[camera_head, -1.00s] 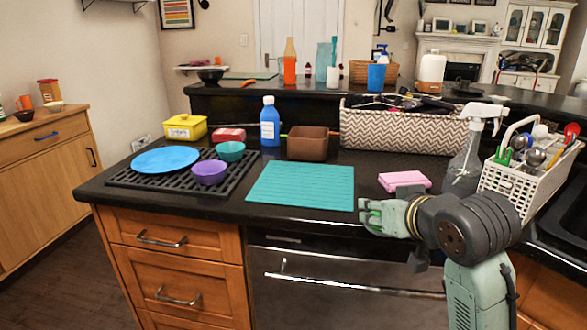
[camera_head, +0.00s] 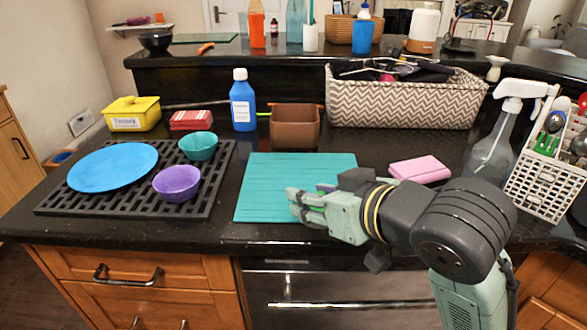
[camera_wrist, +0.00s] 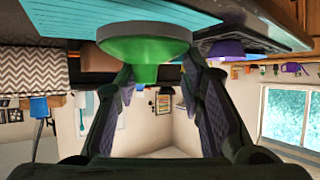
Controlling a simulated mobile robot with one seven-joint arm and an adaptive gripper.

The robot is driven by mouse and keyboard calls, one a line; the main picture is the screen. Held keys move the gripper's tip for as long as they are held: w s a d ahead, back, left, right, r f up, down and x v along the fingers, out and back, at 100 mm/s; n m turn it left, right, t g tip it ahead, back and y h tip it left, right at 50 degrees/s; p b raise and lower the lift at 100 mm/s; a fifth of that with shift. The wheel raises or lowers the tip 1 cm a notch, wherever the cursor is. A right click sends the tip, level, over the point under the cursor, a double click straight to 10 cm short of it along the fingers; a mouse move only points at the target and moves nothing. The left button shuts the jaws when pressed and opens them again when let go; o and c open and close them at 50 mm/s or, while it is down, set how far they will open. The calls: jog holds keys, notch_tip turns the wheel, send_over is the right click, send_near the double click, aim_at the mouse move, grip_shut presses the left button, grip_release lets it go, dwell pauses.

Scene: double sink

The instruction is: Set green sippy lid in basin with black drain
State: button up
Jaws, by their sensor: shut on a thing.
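The green sippy lid (camera_wrist: 146,48) is close up in the wrist view, a round disc with a narrower bright green part pointing between the fingers. My gripper (camera_wrist: 150,80) is shut on it, one finger on each side. In the head view my gripper (camera_head: 303,204) is over the front part of the teal mat (camera_head: 285,172), pointing left; little of the lid can be made out there. The basin with the black drain cannot be seen; only a dark sliver of what may be the sink shows at the right edge of the head view.
A black drying rack (camera_head: 215,172) with a blue plate (camera_head: 112,166), purple bowl (camera_head: 177,184) and teal bowl (camera_head: 198,146) lies left. A pink sponge (camera_head: 420,169), spray bottle (camera_head: 492,150) and white caddy (camera_head: 545,185) stand right. A brown container (camera_head: 295,128) and patterned basket (camera_head: 405,100) are behind.

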jog(key=p, duration=0.4)
send_over(298, 184)
jog(key=shift+s+f, duration=0.2)
jog(key=shift+f, duration=0.45)
jog(key=shift+w+f, duration=0.1)
jog(key=shift+w, duration=0.1)
jog(key=shift+f, duration=1.7)
jog(key=shift+f, duration=0.1)
jog(key=shift+f, duration=0.15)
jog(key=o, duration=1.1)
